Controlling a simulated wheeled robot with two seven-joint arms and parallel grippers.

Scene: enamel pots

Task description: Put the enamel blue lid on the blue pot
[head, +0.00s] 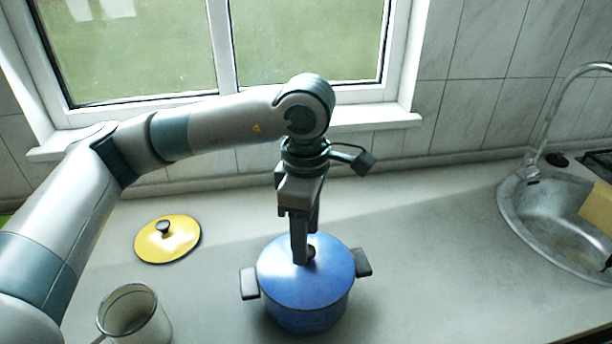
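The blue pot (305,318) stands on the counter with a dark handle on each side. The blue lid (328,279) lies over the pot's top and looks about level and centred. Whether it is fully seated all round is hard to tell. My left gripper (305,250) points straight down with its fingertips at the lid's dark knob. The near finger covers part of the knob, so I cannot tell whether the fingers are closed on it. My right gripper is not in view.
A yellow lid (180,240) with a dark knob lies on the counter (430,240) at the left. A pale mug-like pot (150,325) stands at the front left. A metal sink (530,215) with a tap is at the right. The counter between pot and sink is clear.

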